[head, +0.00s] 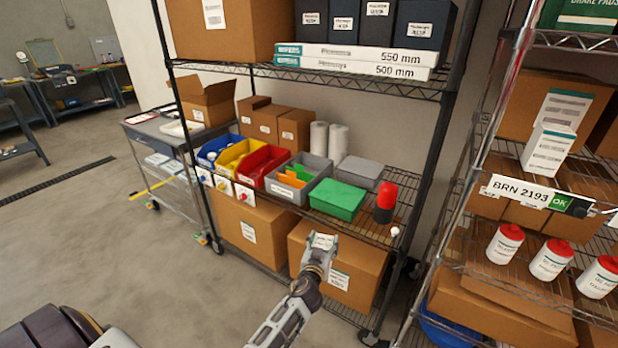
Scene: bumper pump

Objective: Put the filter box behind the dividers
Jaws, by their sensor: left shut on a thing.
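My left gripper (320,256) reaches up from the bottom of the head view, in front of a large brown carton on the lower shelf. It is shut on a small pale thing (322,240), mostly hidden by the fingers; I cannot tell for sure whether this is the filter box. Above and behind it, a grey bin (284,194) on the middle shelf holds orange upright pieces (291,181), which look like the dividers, with something green behind them. The gripper is apart from the bin, lower and to its right. My right gripper is not in view.
Blue, yellow and red bins (262,166) stand left of the grey bin. A green box (337,200) and a red-topped dark cylinder (385,203) stand right of it. A black rack post (420,180) and a second rack with white bottles (551,260) are at right.

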